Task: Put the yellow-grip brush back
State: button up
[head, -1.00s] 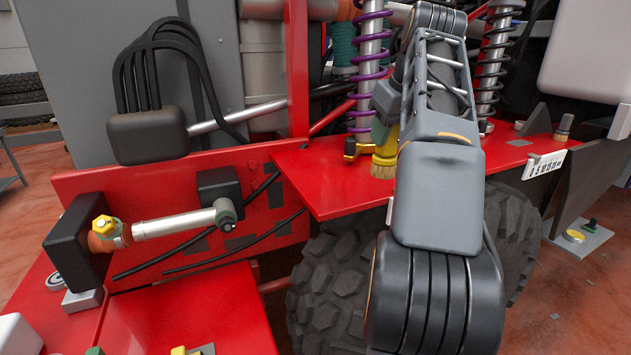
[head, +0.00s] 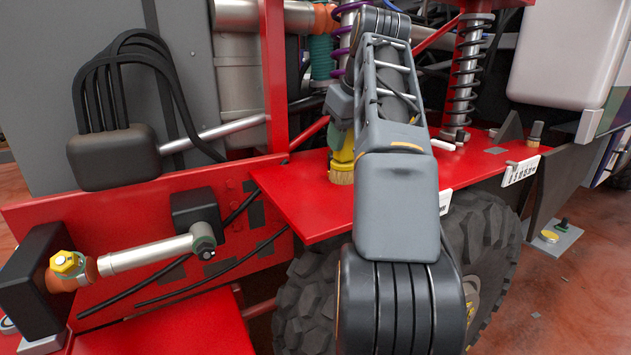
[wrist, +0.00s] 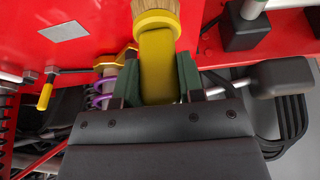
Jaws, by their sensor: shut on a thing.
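The yellow-grip brush (head: 343,168) hangs bristles down over the red ledge in the head view, just left of my arm. In the wrist view its yellow grip (wrist: 157,65) lies between the green-lined fingers of my gripper (wrist: 160,80), which is shut on it. The tan bristles point to the top edge of that picture. My arm hides part of the brush in the head view. I cannot tell whether the bristles touch the ledge.
A red ledge (head: 290,200) juts out above a large tyre (head: 308,285). A purple coil shock (head: 346,42) and a black one (head: 468,70) stand behind. A yellow-handled tool (wrist: 45,95) shows in the wrist view. A black block with cables (head: 113,157) is at left.

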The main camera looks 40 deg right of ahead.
jog(key=shift+w+a+f, duration=0.2)
jog(key=shift+w+f, duration=1.15)
jog(key=shift+f, duration=0.3)
jog(key=shift+w+a+f, duration=0.15)
jog(key=shift+w+f, duration=1.15)
jog(key=shift+f, duration=0.4)
jog(key=shift+w+a+f, duration=0.2)
jog(key=shift+w+f, duration=1.15)
jog(key=shift+f, duration=0.3)
jog(key=shift+f, duration=0.1)
jog(key=o, duration=1.1)
jog(key=shift+f+b, duration=0.15)
jog(key=shift+b, duration=0.4)
